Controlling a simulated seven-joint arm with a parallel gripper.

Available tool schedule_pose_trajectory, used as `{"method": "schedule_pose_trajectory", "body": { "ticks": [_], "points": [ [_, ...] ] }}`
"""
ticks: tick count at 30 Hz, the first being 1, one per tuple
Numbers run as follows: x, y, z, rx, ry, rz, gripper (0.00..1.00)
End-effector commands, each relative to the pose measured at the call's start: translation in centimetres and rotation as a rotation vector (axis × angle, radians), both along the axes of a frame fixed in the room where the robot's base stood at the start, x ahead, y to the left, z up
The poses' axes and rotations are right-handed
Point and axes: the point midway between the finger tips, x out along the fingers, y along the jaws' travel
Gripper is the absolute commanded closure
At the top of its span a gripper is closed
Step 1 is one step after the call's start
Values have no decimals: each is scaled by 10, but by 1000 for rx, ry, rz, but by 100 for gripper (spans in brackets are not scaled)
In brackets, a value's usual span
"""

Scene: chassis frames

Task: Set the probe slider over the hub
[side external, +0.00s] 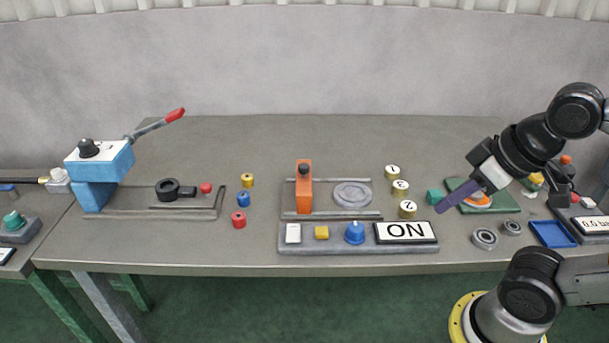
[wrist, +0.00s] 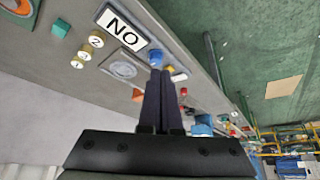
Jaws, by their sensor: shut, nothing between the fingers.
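The probe slider (side external: 304,192) is an upright orange block with a black knob on top. It stands at the left end of two grey rails in the side view. The hub (side external: 352,194) is a flat grey disc between the rails, right of the slider and apart from it. In the wrist view the hub (wrist: 123,69) is clear, and the orange slider (wrist: 138,95) shows small beside my fingers. My gripper (side external: 440,209) has dark purple fingers, pressed together and empty. It is tilted down to the left, well right of the hub; its fingertips (wrist: 160,72) also show in the wrist view.
A front panel carries a white switch (side external: 293,233), yellow button (side external: 322,233), blue knob (side external: 355,233) and an "ON" display (side external: 405,232). Numbered brass cylinders (side external: 400,187) stand between hub and gripper. A blue lever press (side external: 100,165) is at left.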

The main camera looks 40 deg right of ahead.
Motion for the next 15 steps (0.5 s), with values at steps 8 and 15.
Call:
{"method": "schedule_pose_trajectory", "body": {
  "ticks": [8,15],
  "points": [
    [0,0,0,0,0,0,100],
    [0,0,0,0,0,1,91]
  ]
}}
